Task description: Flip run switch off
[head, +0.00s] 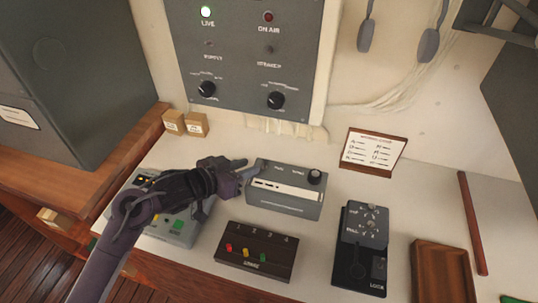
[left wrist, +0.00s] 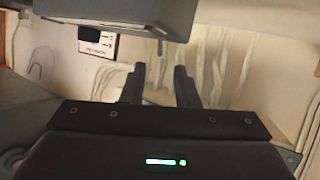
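No label reading RUN is legible, so I cannot tell which control is the run switch. A grey unit (head: 284,203) with a pale front strip and a black knob (head: 314,177) stands mid-counter. My left gripper (head: 243,165) is at the unit's upper left corner; whether it touches is unclear. In the left wrist view the two dark fingers (left wrist: 160,84) stand apart with nothing between them, and a grey box fills the top of that view. My right gripper is not in view.
A grey-green console (head: 178,232) lies partly under my left arm. A black box with knobs (head: 362,240) and a brown tray (head: 440,272) are to the right. A card (head: 374,150) stands behind. A wall panel (head: 245,60) with lamps and knobs rises at the back.

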